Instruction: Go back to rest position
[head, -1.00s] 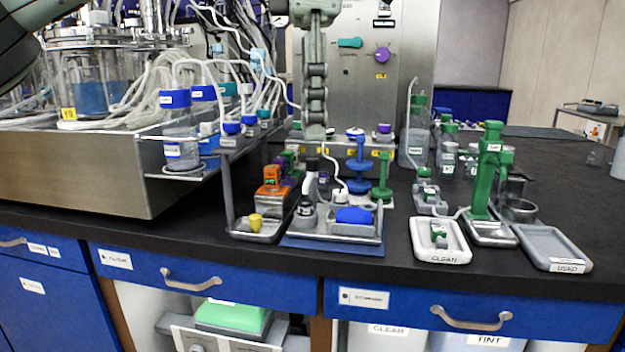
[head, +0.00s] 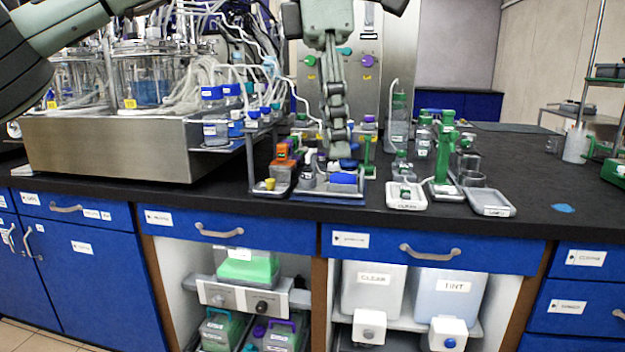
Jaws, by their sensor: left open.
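My left gripper (head: 340,148) hangs pointing down at the upper middle of the head view, with its arm coming in from the upper left. It is open and nothing shows held in it. Its fingertips appear in front of the back of a small tray (head: 318,196) with a blue block (head: 343,178) and small bottles. I cannot tell how far they are from these things. My right gripper is not in view.
A metal bioreactor base (head: 100,150) stands on the black bench at left. Green stands (head: 443,160), a white CLEAN tray (head: 406,203) and a grey tray (head: 490,208) are right of the middle. Blue drawers (head: 430,247) line the front.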

